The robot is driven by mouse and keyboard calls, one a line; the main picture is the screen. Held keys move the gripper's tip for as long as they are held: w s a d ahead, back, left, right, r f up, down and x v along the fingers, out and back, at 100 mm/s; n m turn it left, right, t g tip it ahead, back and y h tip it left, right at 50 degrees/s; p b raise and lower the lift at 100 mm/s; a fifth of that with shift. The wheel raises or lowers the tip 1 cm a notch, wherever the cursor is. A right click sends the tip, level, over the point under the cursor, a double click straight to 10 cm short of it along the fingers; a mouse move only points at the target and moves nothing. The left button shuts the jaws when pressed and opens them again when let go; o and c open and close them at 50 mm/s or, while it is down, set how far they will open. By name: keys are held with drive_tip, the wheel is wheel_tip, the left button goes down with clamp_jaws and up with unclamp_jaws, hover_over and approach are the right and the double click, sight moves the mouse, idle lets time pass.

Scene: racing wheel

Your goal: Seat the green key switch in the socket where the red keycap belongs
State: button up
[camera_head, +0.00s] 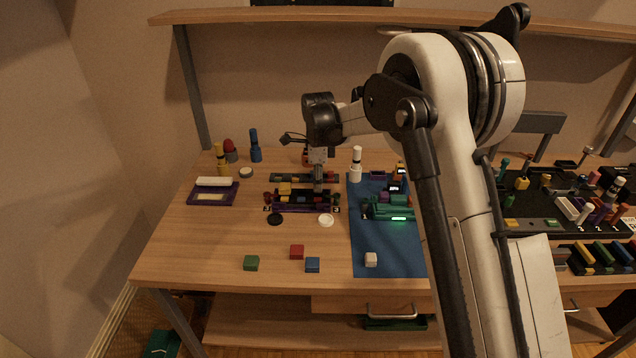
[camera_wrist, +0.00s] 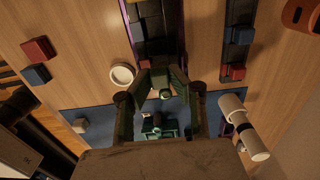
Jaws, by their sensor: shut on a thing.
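My gripper (camera_head: 318,186) points down over the purple-edged rack (camera_head: 290,209) on the table; the rack also shows at the top of the wrist view (camera_wrist: 181,30). In the wrist view, the fingers of my gripper (camera_wrist: 162,80) are closed on a small dark, greenish piece, apparently the green key switch; its details are too dark to tell. It is close to the near end of the rack, and I cannot tell whether they touch. A red cube, possibly the red keycap (camera_head: 297,252), lies on the bare wood in front; it also shows in the wrist view (camera_wrist: 38,49). The target socket is not clearly distinguishable.
A blue cube (camera_head: 312,265), a green cube (camera_head: 251,263) and a white cube (camera_head: 371,259) lie at the front. A white ring (camera_head: 326,220) sits beside the rack. A green device (camera_head: 397,215) stands on the blue mat (camera_head: 385,262). A white-topped bottle (camera_head: 356,165) stands behind.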

drive_tip(key=shift+f+b, duration=0.75)
drive_tip(key=shift+f, duration=0.4)
drive_tip(key=o, duration=0.9)
wheel_tip(320, 180, up, 12)
idle(0.5)
